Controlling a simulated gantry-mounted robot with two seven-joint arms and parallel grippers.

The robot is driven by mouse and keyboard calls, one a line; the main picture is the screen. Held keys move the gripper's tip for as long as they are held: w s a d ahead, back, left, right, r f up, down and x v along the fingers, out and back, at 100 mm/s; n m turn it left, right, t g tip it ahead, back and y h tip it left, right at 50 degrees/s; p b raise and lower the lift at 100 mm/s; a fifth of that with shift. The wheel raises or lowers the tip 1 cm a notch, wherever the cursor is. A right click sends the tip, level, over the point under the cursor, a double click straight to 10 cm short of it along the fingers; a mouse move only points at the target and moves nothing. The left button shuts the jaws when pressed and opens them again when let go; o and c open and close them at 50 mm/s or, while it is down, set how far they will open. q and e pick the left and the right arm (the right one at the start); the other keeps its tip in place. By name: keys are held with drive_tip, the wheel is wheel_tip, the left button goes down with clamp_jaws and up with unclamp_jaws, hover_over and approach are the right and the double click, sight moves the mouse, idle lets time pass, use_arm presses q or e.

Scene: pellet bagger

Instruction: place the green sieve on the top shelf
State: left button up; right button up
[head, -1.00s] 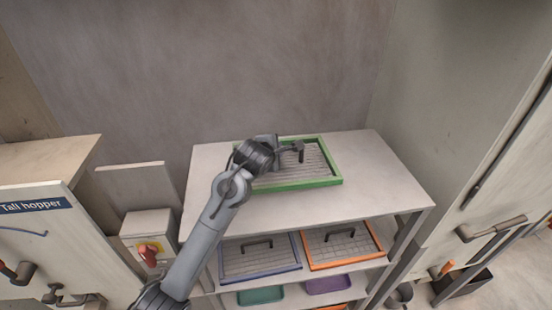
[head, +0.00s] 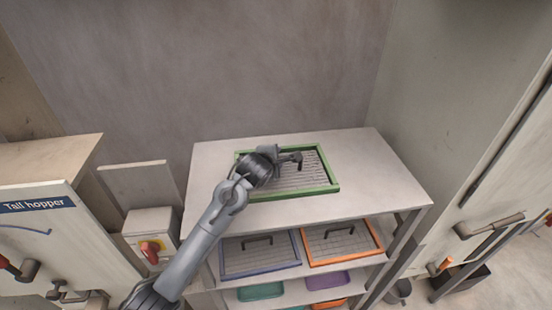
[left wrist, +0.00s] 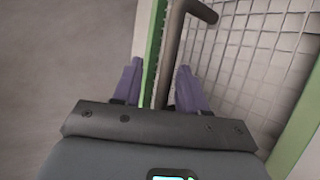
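The green sieve (head: 300,191) has a green frame around a grey mesh with a dark handle (head: 297,158). It lies flat on the top shelf (head: 380,185), towards the back and middle, and appears to rest on it. My left gripper (head: 284,160) is over the sieve at its handle. In the left wrist view, the two purple fingers (left wrist: 157,90) stand apart on either side of the dark handle (left wrist: 170,50), with gaps visible beside it. The gripper hides part of the sieve's left side and mesh. My right gripper is not in view.
A blue sieve (head: 262,273) and an orange sieve (head: 345,262) lie on the shelf below. Teal (head: 260,291) and purple (head: 328,280) trays sit lower. The tall hopper (head: 40,240) stands left, a grey cabinet (head: 450,120) right. The top shelf's right part is bare.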

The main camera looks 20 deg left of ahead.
use_arm(q)
drive_tip(key=shift+s+f, duration=0.1)
drive_tip(key=shift+f, duration=0.05)
drive_tip(key=shift+s+d, duration=0.1)
drive_tip(key=shift+s, duration=0.1)
drive_tip(key=a+b+v, duration=0.1)
drive_tip(key=b+v, duration=0.1)
drive_tip(key=v, duration=0.9)
drive_tip(key=shift+d+r, duration=0.4)
drive_tip(key=shift+d, duration=0.05)
drive_tip(key=shift+s, duration=0.15)
